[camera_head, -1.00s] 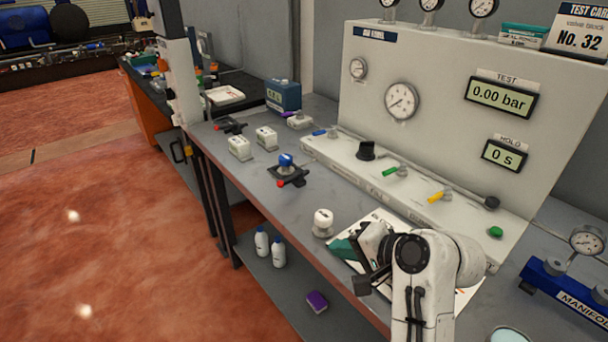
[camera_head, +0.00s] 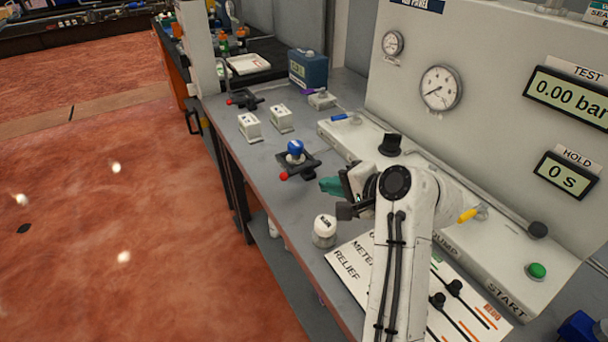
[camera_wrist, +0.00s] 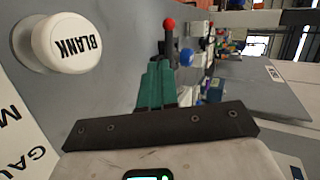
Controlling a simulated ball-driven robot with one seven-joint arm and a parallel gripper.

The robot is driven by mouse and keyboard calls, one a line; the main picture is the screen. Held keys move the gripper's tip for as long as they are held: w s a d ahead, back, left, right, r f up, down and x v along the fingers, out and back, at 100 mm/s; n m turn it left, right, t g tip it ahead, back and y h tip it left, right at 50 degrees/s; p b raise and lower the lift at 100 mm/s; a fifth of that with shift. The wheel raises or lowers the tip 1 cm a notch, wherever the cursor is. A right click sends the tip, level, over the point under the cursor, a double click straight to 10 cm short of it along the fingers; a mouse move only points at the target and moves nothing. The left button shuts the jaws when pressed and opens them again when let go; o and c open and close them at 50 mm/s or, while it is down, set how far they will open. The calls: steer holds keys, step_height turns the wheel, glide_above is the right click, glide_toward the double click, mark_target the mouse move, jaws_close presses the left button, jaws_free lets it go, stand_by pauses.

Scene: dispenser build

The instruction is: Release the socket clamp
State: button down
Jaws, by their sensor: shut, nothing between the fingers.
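A black clamp fixture (camera_head: 296,164) with a red-ball lever (camera_head: 284,176) stands on the bench, with a blue-topped white piece (camera_head: 296,150) seated in it. My gripper (camera_head: 327,186) is shut and empty, its green fingers just right of and nearer than this fixture, apart from it. In the wrist view the shut green fingers (camera_wrist: 157,72) point towards a dark lever with a red ball (camera_wrist: 169,23). A similar black fixture with a red ball (camera_head: 244,98) stands farther back.
A white BLANK jar (camera_head: 325,230) stands near the bench's front edge, close to my gripper; it also shows in the wrist view (camera_wrist: 68,42). A white card (camera_head: 350,262) lies below my arm. Two white boxes stand farther back. The test panel (camera_head: 480,60) bounds the right.

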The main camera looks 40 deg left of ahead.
mark_target(291, 174)
steer(key=x, duration=0.6)
steer(key=r+x, duration=0.1)
steer(key=x, duration=0.2)
steer(key=shift+a, duration=0.25)
steer(key=shift+s+a+r+m+t+p, duration=0.3)
steer(key=shift+m+t+p, duration=0.3)
steer(key=shift+p, duration=0.65)
steer(key=shift+a+f, duration=0.3)
steer(key=shift+a, duration=0.15)
